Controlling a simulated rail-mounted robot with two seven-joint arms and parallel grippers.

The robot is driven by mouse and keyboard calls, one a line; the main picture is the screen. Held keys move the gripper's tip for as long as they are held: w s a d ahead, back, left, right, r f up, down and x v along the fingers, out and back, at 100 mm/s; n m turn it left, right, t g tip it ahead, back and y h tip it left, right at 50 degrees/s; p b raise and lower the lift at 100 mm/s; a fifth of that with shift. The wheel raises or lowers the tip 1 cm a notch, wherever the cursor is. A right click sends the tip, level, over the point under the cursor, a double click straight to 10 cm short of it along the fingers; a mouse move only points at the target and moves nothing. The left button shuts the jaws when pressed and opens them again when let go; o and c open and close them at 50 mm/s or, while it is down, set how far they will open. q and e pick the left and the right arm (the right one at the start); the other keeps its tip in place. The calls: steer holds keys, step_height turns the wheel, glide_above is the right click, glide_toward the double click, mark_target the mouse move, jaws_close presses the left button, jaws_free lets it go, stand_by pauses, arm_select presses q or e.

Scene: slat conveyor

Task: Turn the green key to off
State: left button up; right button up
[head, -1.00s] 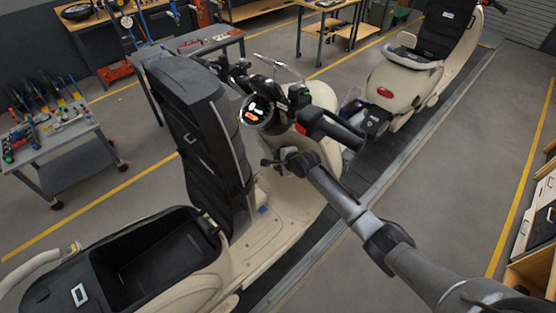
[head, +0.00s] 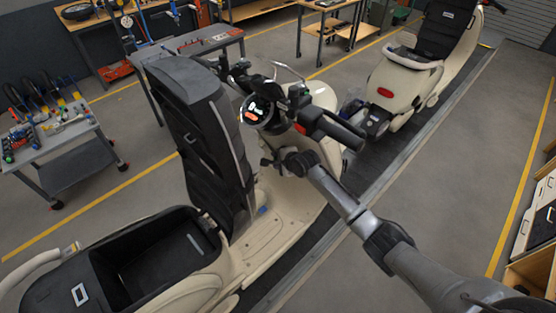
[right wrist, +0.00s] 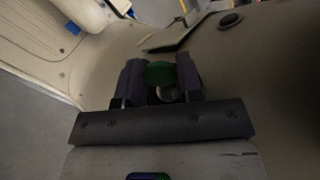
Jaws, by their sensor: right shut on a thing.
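The green key (right wrist: 160,73) shows in the right wrist view, between the two fingers of my right gripper (right wrist: 161,80). The gripper is shut on it, in front of the scooter's beige front panel. A round metal part, seemingly the lock, shows just below the key between the fingers. In the head view my right gripper (head: 272,163) reaches the panel of the near scooter (head: 285,205), below the handlebar. The key is hidden there. My left gripper is not in view.
The handlebar grip (head: 340,130) and lit dashboard (head: 257,110) are just above my right gripper. The scooter's raised black seat (head: 195,140) stands to the left. A second scooter (head: 400,85) stands further along the conveyor (head: 385,160). A tool cart (head: 55,145) stands at left.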

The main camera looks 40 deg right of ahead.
steer(key=shift+r+g+p, duration=0.15)
steer(key=shift+g+p, duration=0.25)
steer(key=shift+p, duration=0.5)
steer(key=shift+w+g+p, duration=0.1)
steer(key=shift+g+p, duration=0.25)
steer(key=shift+g, duration=0.65)
